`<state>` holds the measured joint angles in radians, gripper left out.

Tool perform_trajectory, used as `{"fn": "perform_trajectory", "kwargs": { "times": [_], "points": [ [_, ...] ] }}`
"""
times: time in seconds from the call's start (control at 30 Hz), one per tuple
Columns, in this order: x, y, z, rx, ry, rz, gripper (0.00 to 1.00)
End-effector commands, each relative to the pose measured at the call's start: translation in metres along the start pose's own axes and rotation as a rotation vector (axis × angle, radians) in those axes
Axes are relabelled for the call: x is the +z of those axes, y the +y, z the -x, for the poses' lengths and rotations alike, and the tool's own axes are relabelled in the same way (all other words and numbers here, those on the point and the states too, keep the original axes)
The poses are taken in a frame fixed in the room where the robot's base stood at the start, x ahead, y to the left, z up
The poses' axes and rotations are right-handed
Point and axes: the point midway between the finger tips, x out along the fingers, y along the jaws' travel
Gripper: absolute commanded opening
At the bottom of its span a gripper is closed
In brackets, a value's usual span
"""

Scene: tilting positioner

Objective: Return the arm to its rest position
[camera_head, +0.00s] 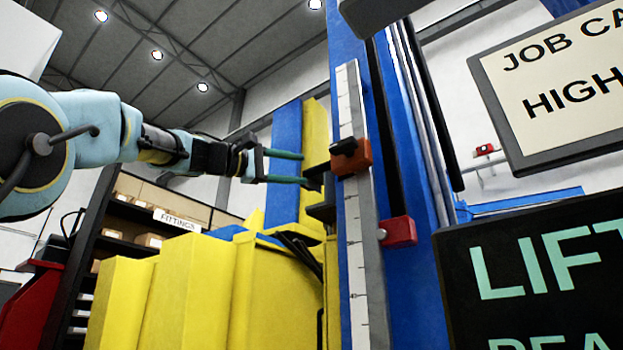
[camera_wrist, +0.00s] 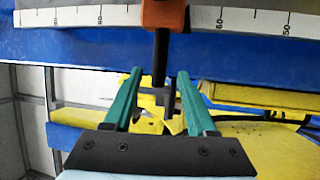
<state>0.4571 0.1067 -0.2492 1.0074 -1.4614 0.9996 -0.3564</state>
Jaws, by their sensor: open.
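My arm reaches in from the left in the head view. My gripper (camera_head: 304,168) is open, with two teal fingers pointing right toward the blue column (camera_head: 345,40). In the wrist view my gripper (camera_wrist: 160,72) has its fingers apart on either side of a black rod (camera_wrist: 161,55). The rod sticks out from an orange slider block (camera_wrist: 163,14); whether either finger touches it, I cannot tell. In the head view the orange slider (camera_head: 352,158) sits on a white ruled scale (camera_head: 356,250) on the column, just right of the fingertips.
Yellow machine panels (camera_head: 205,290) stand below my gripper. A red block (camera_head: 398,232) sits lower on the column. A job card sign (camera_head: 555,85) and a dark lift sign (camera_head: 530,290) are at right. Shelves with boxes (camera_head: 150,240) stand behind at left. Open air lies above my arm.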

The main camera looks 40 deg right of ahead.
Motion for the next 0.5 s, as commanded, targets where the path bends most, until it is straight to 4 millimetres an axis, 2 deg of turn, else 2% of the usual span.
{"fn": "perform_trajectory", "kwargs": {
  "times": [0.2,0.5],
  "points": [
    [0.000,-0.001,0.017,0.000,0.000,0.000,0.57],
    [0.000,0.000,0.017,0.000,-0.001,0.001,0.57]
  ]
}}
